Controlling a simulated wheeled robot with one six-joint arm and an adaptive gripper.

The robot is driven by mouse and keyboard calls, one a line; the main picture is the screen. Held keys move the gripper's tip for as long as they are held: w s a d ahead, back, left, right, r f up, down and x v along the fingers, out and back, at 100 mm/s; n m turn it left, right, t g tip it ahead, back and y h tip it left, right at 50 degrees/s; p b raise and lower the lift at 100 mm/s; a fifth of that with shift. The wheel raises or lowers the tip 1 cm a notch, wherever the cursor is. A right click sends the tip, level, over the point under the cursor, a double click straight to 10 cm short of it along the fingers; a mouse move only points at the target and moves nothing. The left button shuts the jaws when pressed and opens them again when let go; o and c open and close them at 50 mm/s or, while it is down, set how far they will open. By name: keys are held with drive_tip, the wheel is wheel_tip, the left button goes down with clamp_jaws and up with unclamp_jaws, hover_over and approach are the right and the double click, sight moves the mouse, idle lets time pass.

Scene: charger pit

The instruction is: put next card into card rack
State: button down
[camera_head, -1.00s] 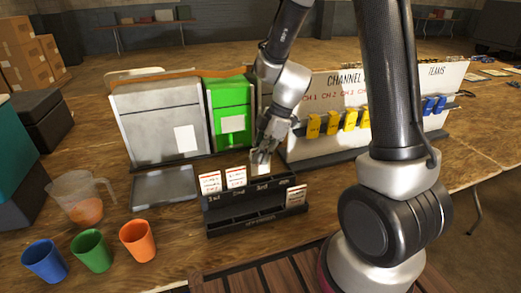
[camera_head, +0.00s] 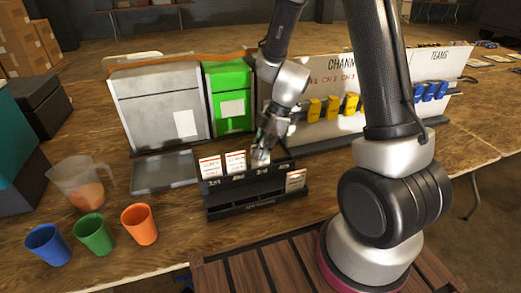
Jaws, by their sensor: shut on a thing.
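The black card rack (camera_head: 232,192) stands on the wooden table with labelled slots along its upper tier. Two white cards with red print stand upright side by side in that tier, the left card (camera_head: 210,165) and the middle card (camera_head: 235,161). Another card (camera_head: 296,180) stands at the right end of the lower tier. My gripper (camera_head: 261,152) is over the third upper slot, pointing down. It is shut on a pale card (camera_head: 260,158), mostly hidden by the fingers. I cannot tell whether that card's lower edge is inside the slot.
A grey bin (camera_head: 150,110) and a green bin (camera_head: 230,85) stand behind the rack, with a grey tray (camera_head: 165,173) in front. A jug (camera_head: 78,184) and blue, green and orange cups stand at left. A channel board (camera_head: 330,125) stands at right.

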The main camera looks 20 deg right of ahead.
drive_tip(key=c, duration=1.5)
unclamp_jaws()
drive_tip(key=v, duration=1.2)
